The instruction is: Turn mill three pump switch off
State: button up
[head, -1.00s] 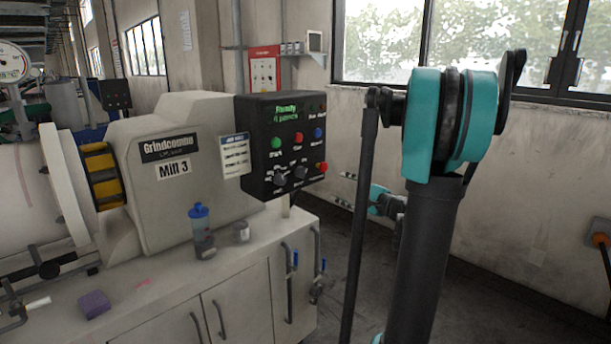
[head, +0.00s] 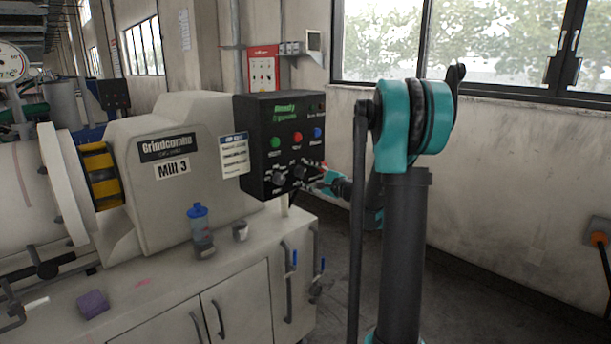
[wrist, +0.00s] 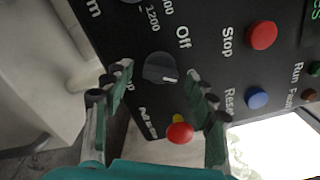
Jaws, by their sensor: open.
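The mill three control box (head: 262,150) is black and hangs at the right end of the Mill 3 housing. In the wrist view its panel shows sideways. The black rotary switch (wrist: 160,68) has a white mark pointing to the picture's lower right, away from the "Off" label (wrist: 183,37) above right of it. A label left of the switch is mostly hidden by a finger, only a "p" showing. My gripper (wrist: 160,80) is open, its fingertips on either side of the switch with gaps. In the head view my gripper (head: 320,177) is at the box's lower right.
A red emergency stop (wrist: 180,132) on a yellow base sits close below the switch in the wrist view, between the fingers. The red Stop button (wrist: 262,36) and blue Reset button (wrist: 257,98) lie right. A blue-capped bottle (head: 199,225) stands on the cabinet.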

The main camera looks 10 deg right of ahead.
jog(key=shift+w+a, duration=0.25)
jog(key=shift+w, duration=0.05)
jog(key=shift+c, duration=0.3)
jog(key=c, duration=1.1)
jog(key=shift+n, duration=0.4)
jog(key=n, duration=0.5)
jog(key=shift+n, duration=0.3)
jog(key=n, duration=0.5)
jog(key=shift+n, duration=0.4)
